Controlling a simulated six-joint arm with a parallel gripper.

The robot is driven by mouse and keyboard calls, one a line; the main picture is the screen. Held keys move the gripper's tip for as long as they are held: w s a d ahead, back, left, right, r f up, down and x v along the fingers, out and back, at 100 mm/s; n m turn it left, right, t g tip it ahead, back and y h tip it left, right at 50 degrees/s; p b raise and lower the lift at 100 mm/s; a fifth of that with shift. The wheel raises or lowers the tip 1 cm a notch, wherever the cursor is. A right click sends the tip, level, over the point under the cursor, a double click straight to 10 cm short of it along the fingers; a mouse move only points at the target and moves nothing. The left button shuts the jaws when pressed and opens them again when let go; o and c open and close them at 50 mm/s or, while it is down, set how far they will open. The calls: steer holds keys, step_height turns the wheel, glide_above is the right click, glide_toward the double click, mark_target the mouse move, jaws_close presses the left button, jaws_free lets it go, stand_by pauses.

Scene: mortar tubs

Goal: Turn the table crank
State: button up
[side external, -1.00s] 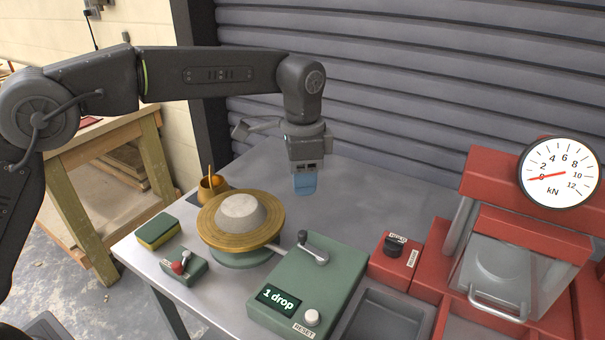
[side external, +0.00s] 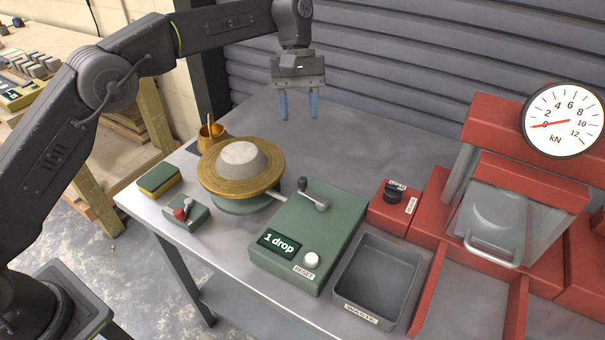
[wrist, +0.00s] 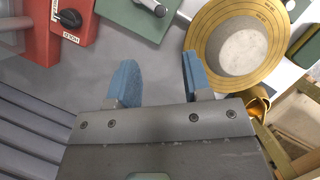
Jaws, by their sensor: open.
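The crank (side external: 313,194) is a short metal arm with a dark knob, on top of the green box (side external: 330,226), whose display reads "1 drop". In the wrist view the crank (wrist: 151,6) is partly cut off at the top edge. The round brass table (side external: 213,184) beside the box carries a grey mortar cone (side external: 241,159). My gripper (side external: 299,118) is open and empty, with two blue fingers pointing down. It hangs above the back of the bench, behind the crank and apart from it. The open fingers also show in the wrist view (wrist: 160,75).
A brass pot (side external: 211,131), a sponge (side external: 158,180) and a small switch box (side external: 186,212) stand at the left. A red knob box (side external: 393,205), a grey waste tray (side external: 345,305) and a red press with a gauge (side external: 563,121) are at the right. The back bench is clear.

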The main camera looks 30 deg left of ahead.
mark_target(303, 178)
steer(key=x, duration=1.3)
steer(key=shift+s+f, duration=0.15)
steer(key=shift+f, duration=0.2)
steer(key=shift+c, duration=0.3)
jaws_close()
steer(key=shift+d, duration=0.1)
